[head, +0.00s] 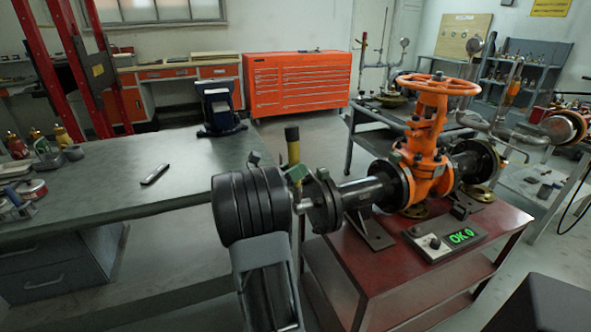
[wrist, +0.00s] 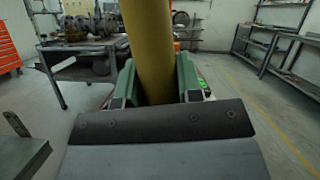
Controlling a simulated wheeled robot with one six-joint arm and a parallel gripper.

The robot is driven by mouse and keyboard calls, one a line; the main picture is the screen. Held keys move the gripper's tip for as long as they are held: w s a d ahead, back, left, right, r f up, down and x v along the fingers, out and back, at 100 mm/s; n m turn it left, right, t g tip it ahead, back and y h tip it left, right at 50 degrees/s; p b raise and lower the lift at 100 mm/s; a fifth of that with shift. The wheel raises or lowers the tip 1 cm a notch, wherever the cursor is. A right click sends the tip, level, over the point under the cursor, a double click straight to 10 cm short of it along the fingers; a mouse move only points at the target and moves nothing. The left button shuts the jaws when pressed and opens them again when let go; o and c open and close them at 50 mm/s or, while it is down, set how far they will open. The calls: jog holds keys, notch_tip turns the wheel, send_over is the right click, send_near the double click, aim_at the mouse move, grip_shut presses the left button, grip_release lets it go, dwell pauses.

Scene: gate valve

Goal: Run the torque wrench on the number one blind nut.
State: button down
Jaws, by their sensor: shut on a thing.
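The torque wrench (head: 293,150) has a yellow shaft with a dark end and stands about upright at the left end of the valve's pipe. My gripper (head: 296,174) is shut on it, and its green fingers clasp both sides of the yellow shaft (wrist: 147,40) in the wrist view. The blind flange (head: 325,203) is a dark disc just right of my gripper. Its nuts are small and partly hidden by my arm, so I cannot tell number one or whether the wrench touches it. The orange gate valve (head: 425,160) stands further right.
The valve sits on a dark red stand (head: 360,275) with a control box (head: 445,240) whose green display seems to read OK 0. A grey workbench (head: 120,185) lies to the left with a dark tool (head: 155,173) on it. Open floor shows in the wrist view.

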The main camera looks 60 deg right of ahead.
jog(key=shift+s+d+r, duration=0.1)
jog(key=shift+d+r, duration=0.05)
jog(key=shift+s+d+p, duration=0.65)
jog(key=shift+s+d, duration=0.2)
jog(key=shift+d, duration=0.3)
jog(key=shift+s+d+p, duration=0.35)
jog(key=shift+d+p, duration=0.1)
jog(key=shift+p, duration=0.65)
dwell(2.4)
jog(key=shift+w+a+p, duration=0.15)
jog(key=shift+p, duration=0.35)
dwell(0.5)
jog(key=shift+a, duration=0.1)
jog(key=shift+w+a+p, duration=0.2)
jog(key=shift+w+a, duration=0.45)
jog(key=shift+a, duration=0.15)
jog(key=shift+w+a+p, duration=0.2)
jog(key=shift+w+a, duration=0.4)
jog(key=shift+a, duration=0.2)
